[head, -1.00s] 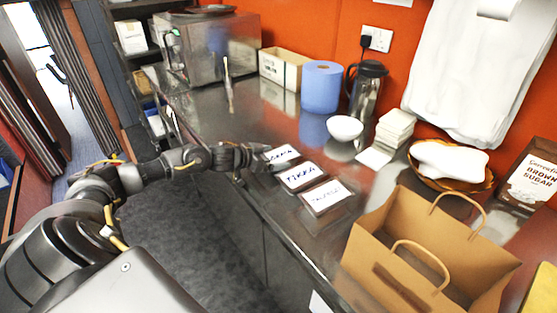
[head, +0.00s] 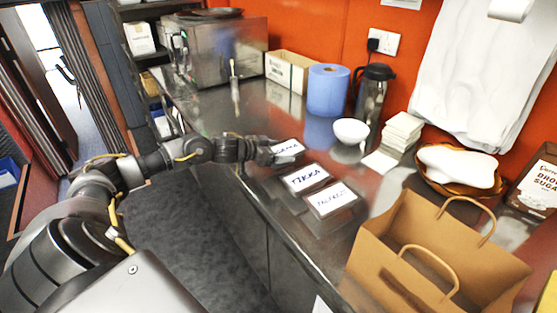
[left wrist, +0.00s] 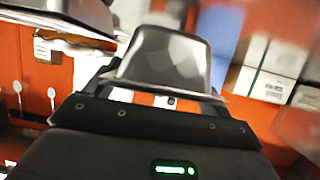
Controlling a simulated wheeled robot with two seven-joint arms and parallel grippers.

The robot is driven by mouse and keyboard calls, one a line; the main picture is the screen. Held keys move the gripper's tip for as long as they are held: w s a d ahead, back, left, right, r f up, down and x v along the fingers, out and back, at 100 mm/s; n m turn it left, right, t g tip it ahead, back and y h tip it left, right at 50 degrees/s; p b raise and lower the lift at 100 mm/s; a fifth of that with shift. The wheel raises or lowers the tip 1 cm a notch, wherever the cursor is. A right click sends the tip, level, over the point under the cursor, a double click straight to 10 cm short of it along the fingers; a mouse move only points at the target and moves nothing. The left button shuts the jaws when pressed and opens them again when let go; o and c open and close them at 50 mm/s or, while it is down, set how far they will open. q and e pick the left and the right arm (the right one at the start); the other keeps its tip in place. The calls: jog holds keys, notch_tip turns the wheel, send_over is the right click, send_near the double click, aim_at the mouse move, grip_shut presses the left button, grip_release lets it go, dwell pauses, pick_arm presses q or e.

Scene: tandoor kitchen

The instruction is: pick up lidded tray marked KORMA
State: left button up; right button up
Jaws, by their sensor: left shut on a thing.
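The lidded tray with the partly covered label ending like KORMA (head: 288,148) is at the tip of my left gripper (head: 272,153). The gripper is shut on its near left side and covers part of it. The tray looks slightly raised off the steel counter; its underside is hidden. In the left wrist view a grey, shiny tray body (left wrist: 165,58) sits between the fingers. The tray marked TIKKA (head: 306,178) and a third lidded tray (head: 331,199), its label hard to read, lie in a row nearer the counter's front edge. My right gripper is out of view.
A brown paper bag (head: 430,250) stands at the front right. A white bowl (head: 351,131), stacked white cards (head: 402,130), a steel flask (head: 371,95) and a blue roll (head: 328,90) stand behind the trays. The counter (head: 215,105) at the back left is mostly clear.

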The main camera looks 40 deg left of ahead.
pick_arm(q)
jog(key=s+d+r, duration=0.1)
jog(key=r, duration=0.1)
jog(key=s+d+r, duration=0.1)
jog(key=s+r, duration=0.1)
jog(key=s+d+r, duration=0.1)
jog(key=r, duration=0.1)
jog(key=shift+s, duration=0.2)
jog(key=s+d+r+b, duration=0.1)
jog(key=s+d+r, duration=0.2)
jog(key=s+d, duration=0.2)
jog(key=shift+s+r, duration=0.4)
jog(key=shift+s, duration=0.7)
